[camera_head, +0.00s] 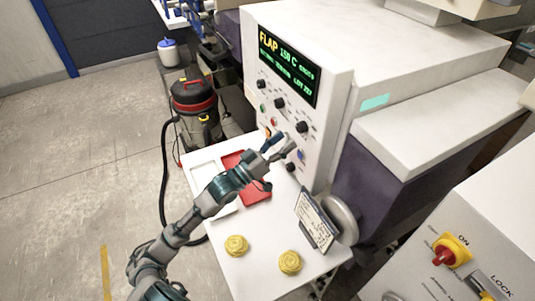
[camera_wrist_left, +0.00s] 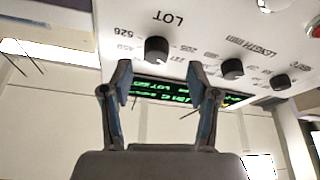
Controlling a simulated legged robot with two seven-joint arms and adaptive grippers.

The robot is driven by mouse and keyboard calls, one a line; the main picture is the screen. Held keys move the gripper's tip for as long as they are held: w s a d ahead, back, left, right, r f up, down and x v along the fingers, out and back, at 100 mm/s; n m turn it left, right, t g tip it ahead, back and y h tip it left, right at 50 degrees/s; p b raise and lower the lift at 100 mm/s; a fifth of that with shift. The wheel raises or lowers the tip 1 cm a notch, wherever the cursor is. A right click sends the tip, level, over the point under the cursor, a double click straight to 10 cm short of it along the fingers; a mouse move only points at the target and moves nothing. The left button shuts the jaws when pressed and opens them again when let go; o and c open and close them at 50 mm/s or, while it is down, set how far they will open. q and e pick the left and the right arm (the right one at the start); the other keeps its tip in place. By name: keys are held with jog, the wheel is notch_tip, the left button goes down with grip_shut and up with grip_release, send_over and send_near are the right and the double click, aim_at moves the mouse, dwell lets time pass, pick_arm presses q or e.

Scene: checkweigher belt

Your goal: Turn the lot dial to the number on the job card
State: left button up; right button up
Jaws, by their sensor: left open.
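The lot dial (camera_head: 302,126) is a black knob on the machine's white front panel. In the left wrist view the panel is upside down, and the dial (camera_wrist_left: 156,50) sits under the word LOT with printed numbers around it. I cannot read its pointer. My left gripper (camera_head: 275,141) is open and empty in front of the panel, apart from the dial. In the left wrist view its two fingertips (camera_wrist_left: 169,82) are spread, with the dial just beyond them. The job card (camera_head: 315,220) leans upright on the white table; its text is too small to read. My right gripper is not in view.
Other knobs (camera_head: 279,103) and a lit display (camera_head: 287,68) are on the panel. The white table (camera_head: 212,262) carries a red tray (camera_head: 257,191), a white tray (camera_head: 203,172) and two yellow rolls (camera_head: 236,245). A vacuum cleaner (camera_head: 192,97) stands behind on the floor.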

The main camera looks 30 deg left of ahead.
pick_arm(q)
jog(key=v, duration=0.7)
jog(key=shift+f, duration=0.2)
jog(key=shift+s, duration=0.15)
